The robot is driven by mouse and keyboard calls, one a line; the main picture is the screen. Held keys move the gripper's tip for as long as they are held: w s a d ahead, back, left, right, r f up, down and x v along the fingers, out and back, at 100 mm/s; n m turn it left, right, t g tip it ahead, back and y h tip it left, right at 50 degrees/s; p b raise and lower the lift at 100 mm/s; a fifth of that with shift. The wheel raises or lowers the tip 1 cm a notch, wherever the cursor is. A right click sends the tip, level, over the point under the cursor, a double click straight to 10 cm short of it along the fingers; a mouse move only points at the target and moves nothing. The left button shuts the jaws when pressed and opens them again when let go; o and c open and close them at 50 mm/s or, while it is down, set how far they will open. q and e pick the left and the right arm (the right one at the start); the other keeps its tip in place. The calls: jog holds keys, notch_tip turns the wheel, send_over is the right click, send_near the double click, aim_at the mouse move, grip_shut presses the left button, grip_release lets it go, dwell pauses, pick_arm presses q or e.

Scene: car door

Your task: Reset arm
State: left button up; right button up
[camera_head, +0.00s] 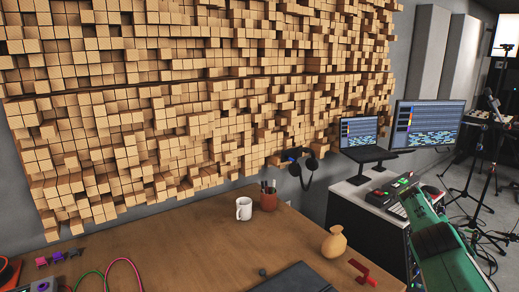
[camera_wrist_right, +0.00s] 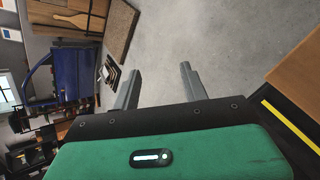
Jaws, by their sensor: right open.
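My right gripper (camera_wrist_right: 158,78) shows in the right wrist view. Its two grey fingers stand wide apart, with nothing between them but bare grey floor beyond. The green wrist housing fills the bottom of that view. In the head view my green right arm (camera_head: 440,245) comes in at the lower right, beside the desk's right end; I cannot make out the fingertips there. My left gripper is in neither view.
The wooden desk (camera_head: 185,240) holds a white mug (camera_head: 244,209), a pen cup (camera_head: 268,200), a tan vase (camera_head: 334,242) and a red item (camera_head: 362,270). A laptop (camera_head: 359,132) and monitor (camera_head: 430,124) stand behind. A brown surface (camera_wrist_right: 299,75) lies right of the gripper.

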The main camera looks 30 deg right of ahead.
jog(key=s+d+f+n+t+h, duration=0.3)
jog(key=s+d+f+n+h, duration=0.15)
jog(key=f, duration=0.55)
jog(key=s+d+f+n+t+h, duration=0.2)
jog(key=s+d+f+n+h, duration=0.25)
jog(key=f, duration=0.45)
jog(key=s+a+f+n+t+y, duration=0.1)
jog(key=s+a+f+n+t, duration=0.1)
jog(key=s+f+n+t, duration=0.3)
jog(key=s+a+f+n+t, duration=0.2)
jog(key=s+a+f, duration=0.15)
jog(key=f, duration=0.45)
jog(key=s+a+f+m+g+y, duration=0.1)
jog(key=s+a+f+y, duration=0.2)
jog(key=a+f, duration=1)
jog(key=s+a+f+m+y, duration=0.15)
jog(key=s+a+f, duration=0.25)
jog(key=a+f, duration=1)
jog(key=s+a+f+y, duration=0.1)
jog(key=a+y, duration=0.1)
jog(key=a, duration=1.7)
jog(key=s+a+f+m+y, duration=0.1)
jog(key=a+f+y, duration=0.1)
jog(key=a, duration=1.7)
jog(key=shift+s+a+y, duration=0.15)
jog(key=shift+a+y, duration=0.2)
